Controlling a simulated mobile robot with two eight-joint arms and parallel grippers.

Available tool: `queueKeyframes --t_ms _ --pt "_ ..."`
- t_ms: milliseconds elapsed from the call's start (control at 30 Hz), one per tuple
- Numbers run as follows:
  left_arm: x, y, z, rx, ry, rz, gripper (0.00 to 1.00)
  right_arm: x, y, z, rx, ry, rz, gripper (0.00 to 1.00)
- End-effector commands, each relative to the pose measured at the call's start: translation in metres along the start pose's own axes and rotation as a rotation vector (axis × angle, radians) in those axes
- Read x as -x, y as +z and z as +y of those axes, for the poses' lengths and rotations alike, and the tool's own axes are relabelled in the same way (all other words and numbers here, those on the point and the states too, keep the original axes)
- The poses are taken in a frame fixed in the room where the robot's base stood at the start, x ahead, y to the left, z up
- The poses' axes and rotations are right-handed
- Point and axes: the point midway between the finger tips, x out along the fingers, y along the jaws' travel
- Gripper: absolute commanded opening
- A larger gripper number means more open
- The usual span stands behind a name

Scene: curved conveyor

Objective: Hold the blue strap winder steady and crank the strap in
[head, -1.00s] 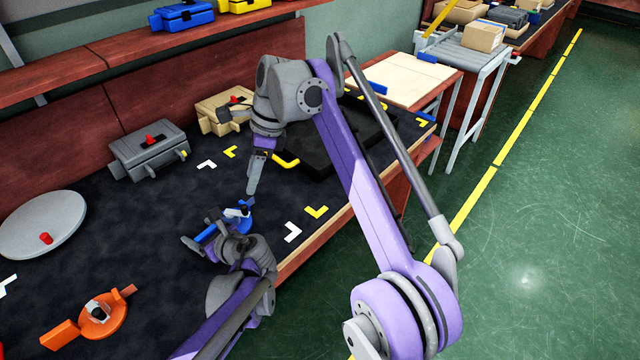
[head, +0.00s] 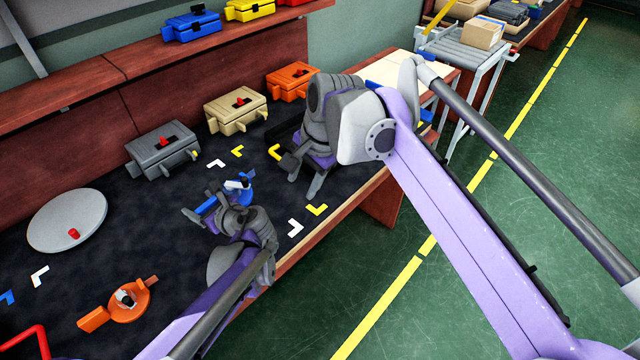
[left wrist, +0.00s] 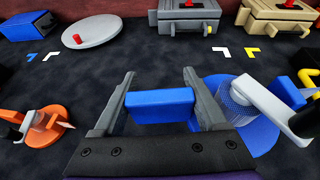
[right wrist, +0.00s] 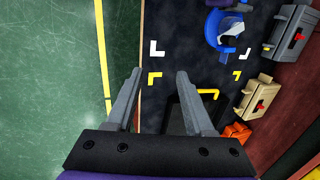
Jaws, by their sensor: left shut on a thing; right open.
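The blue strap winder (head: 246,190) is at the middle of the dark mat. In the left wrist view, its round blue body (left wrist: 262,140) carries a white crank arm (left wrist: 268,105) with a black knob (left wrist: 307,122). My left gripper (head: 203,205) is shut on the winder's blue block handle (left wrist: 160,104), one finger on each end. My right gripper (head: 305,185) is open and empty, to the right of the winder and apart from it. In the right wrist view, the winder (right wrist: 225,35) lies beyond its fingertips.
An orange winder (head: 130,302) and a grey disc (head: 67,220) lie at the left. Grey (head: 163,151), tan (head: 236,108) and orange (head: 291,80) boxes stand along the back. White (head: 295,228) and yellow (head: 316,209) corner marks lie near the front edge, on clear mat.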

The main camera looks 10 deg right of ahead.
Motion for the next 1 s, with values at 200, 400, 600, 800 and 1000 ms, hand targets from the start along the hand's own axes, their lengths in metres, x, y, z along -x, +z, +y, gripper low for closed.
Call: queueKeyframes --t_ms 200,400,600,800,1000 --pt "0.007 0.021 -0.001 0.004 -0.002 -0.005 0.0 0.013 0.004 0.031 0.14 -0.01 0.045 0.53" --pt "0.009 0.026 -0.001 0.005 -0.002 -0.006 0.0 0.014 0.005 0.044 0.199 -0.013 0.063 0.53" --pt "0.009 0.026 -0.001 0.005 -0.002 -0.006 0.0 0.013 0.005 0.045 0.207 -0.013 0.065 0.53" --pt "0.009 0.025 -0.001 0.005 -0.002 -0.006 0.0 0.013 0.006 0.045 0.217 -0.014 0.063 0.33" --pt "0.009 0.026 -0.001 0.005 -0.002 -0.006 0.0 0.013 0.008 0.039 0.402 -0.03 0.043 0.0"
